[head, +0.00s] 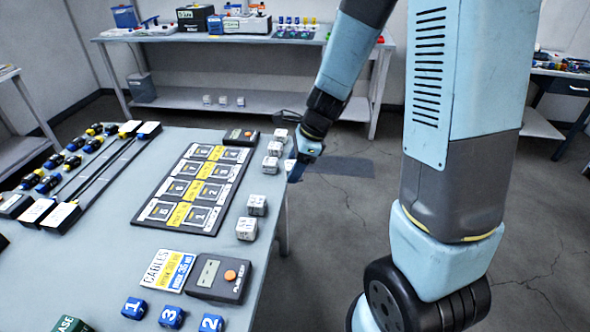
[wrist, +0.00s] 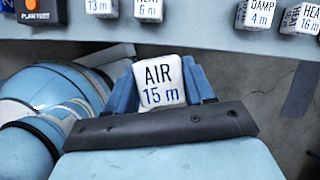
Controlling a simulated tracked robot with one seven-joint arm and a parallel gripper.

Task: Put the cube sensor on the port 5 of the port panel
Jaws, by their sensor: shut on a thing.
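A white cube sensor marked AIR 15 m (wrist: 162,84) sits between the blue fingers of my gripper (wrist: 163,80) in the wrist view. My gripper (head: 298,166) is shut on it, beside the right edge of the table in the head view, where the fingers mostly hide the cube. The dark port panel (head: 195,185) lies flat on the table to the left of my gripper. It has two rows of numbered square ports with yellow labels between them. Ports 8, 7, 1 and 2 are nearest. The far numerals, port 5 among them, are too small to read surely.
Other white cubes stand along the table's right edge, including a near one (head: 246,229) and a far one (head: 282,135). A handheld meter (head: 218,279), a cables card (head: 168,270) and blue numbered blocks (head: 171,316) lie in front of the panel. Black-and-yellow connectors (head: 73,162) stand left.

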